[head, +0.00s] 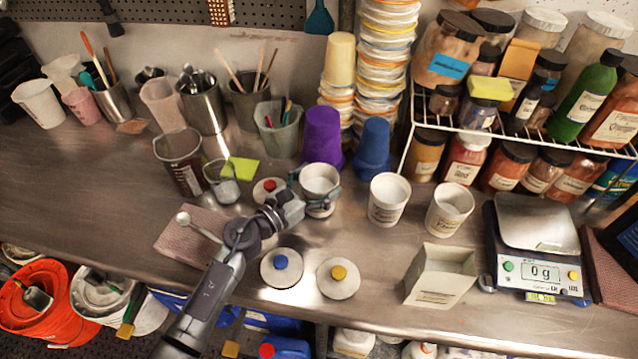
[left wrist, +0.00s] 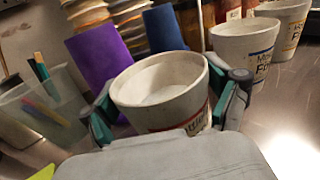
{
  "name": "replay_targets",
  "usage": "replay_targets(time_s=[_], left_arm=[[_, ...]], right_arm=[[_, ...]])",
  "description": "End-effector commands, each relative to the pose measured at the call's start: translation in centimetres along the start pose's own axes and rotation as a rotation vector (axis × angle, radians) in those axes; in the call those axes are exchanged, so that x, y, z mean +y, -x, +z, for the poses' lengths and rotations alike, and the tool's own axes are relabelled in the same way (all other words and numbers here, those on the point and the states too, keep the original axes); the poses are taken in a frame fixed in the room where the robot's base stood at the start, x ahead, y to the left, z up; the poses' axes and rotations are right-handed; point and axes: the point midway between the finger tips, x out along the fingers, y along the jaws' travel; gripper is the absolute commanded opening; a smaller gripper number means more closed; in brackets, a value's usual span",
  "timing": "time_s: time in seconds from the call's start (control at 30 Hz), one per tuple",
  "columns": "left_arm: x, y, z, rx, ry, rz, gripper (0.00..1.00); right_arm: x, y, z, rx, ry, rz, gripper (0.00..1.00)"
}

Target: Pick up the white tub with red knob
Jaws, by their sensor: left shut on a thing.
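My left gripper (head: 318,195) is shut on an open white tub (head: 321,180), with a finger on either side of it. In the left wrist view the same tub (left wrist: 162,92) sits between the green-padded fingers, with dark red lettering on its front and nothing visible inside. I cannot tell whether its base touches the table. A round white lid with a red knob (head: 269,186) lies just left of the gripper, partly hidden by it. White lids with a blue knob (head: 281,262) and a yellow knob (head: 339,272) lie in front. My right gripper is out of view.
Two white tubs, one nearer (head: 388,200) and one farther right (head: 449,209), stand to the right. Purple (head: 322,138) and blue (head: 373,146) cups stand close behind. A scale (head: 537,240) and a square white container (head: 440,275) are at the right.

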Motion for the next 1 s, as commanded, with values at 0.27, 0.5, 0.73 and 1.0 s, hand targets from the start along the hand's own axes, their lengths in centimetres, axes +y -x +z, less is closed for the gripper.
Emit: replay_targets(time_s=[0.27,0.5,0.73,1.0], left_arm=[[0.0,0.0,5.9,-0.004,-0.007,-0.001,0.45],[0.0,0.0,11.9,-0.006,-0.004,0.000,0.45],[0.0,0.0,15.6,-0.006,-0.001,0.000,0.45],[0.0,0.0,17.2,-0.004,-0.002,0.000,0.45]], right_arm=[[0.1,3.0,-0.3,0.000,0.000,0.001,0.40],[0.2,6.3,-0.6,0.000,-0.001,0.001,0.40],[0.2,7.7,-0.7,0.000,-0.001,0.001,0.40],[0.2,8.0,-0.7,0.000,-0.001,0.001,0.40]])
